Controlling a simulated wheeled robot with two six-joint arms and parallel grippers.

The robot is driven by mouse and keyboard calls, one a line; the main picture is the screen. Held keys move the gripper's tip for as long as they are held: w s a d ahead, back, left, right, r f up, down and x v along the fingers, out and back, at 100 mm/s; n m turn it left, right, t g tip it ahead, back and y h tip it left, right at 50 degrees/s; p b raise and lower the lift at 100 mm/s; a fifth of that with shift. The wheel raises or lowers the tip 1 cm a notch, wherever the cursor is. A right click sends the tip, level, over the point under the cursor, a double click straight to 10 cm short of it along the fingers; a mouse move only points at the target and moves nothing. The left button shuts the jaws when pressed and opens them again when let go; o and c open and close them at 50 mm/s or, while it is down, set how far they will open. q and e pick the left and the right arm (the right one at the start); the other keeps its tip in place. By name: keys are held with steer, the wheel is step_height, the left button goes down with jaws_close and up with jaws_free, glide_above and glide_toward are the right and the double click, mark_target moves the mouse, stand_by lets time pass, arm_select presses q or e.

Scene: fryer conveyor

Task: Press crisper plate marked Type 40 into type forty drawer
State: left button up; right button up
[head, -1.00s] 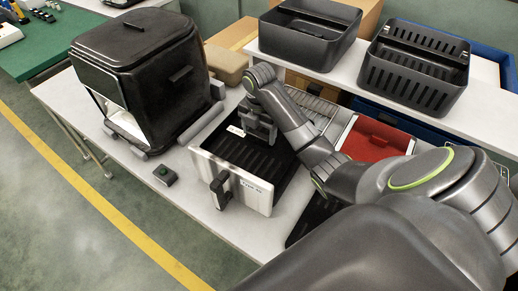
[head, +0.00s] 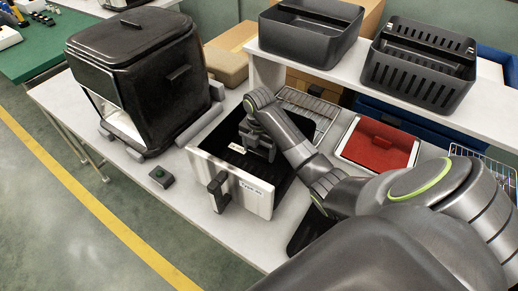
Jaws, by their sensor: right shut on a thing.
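The drawer (head: 250,193) has a silver front panel marked Type 40, a dark handle and a deep dark inside. It stands on the white bench. The black crisper plate (head: 240,160) is inside the drawer walls, with a small pale label on it. My right gripper (head: 258,150) reaches down into the drawer and is shut on the plate, partly covering it. The front panel hides the plate's near edge, so I cannot tell whether it touches the drawer floor. My left gripper is out of view.
A black fryer body (head: 145,75) stands left of the drawer, with a green-button box (head: 162,177) in front. A red-lined tray (head: 375,146) and a wire rack (head: 307,107) are to the right and behind. Two black baskets (head: 310,35) (head: 418,68) stand on the raised shelf.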

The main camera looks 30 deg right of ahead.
mark_target(259, 152)
steer(key=o, duration=1.1)
steer(key=shift+r, duration=0.35)
step_height(259, 152, up, 5)
steer(key=shift+r+p, duration=0.15)
steer(key=shift+p, duration=0.35)
step_height(259, 152, up, 6)
steer(key=p, duration=0.6)
steer(key=shift+r+p, duration=0.15)
steer(key=shift+p, duration=0.2)
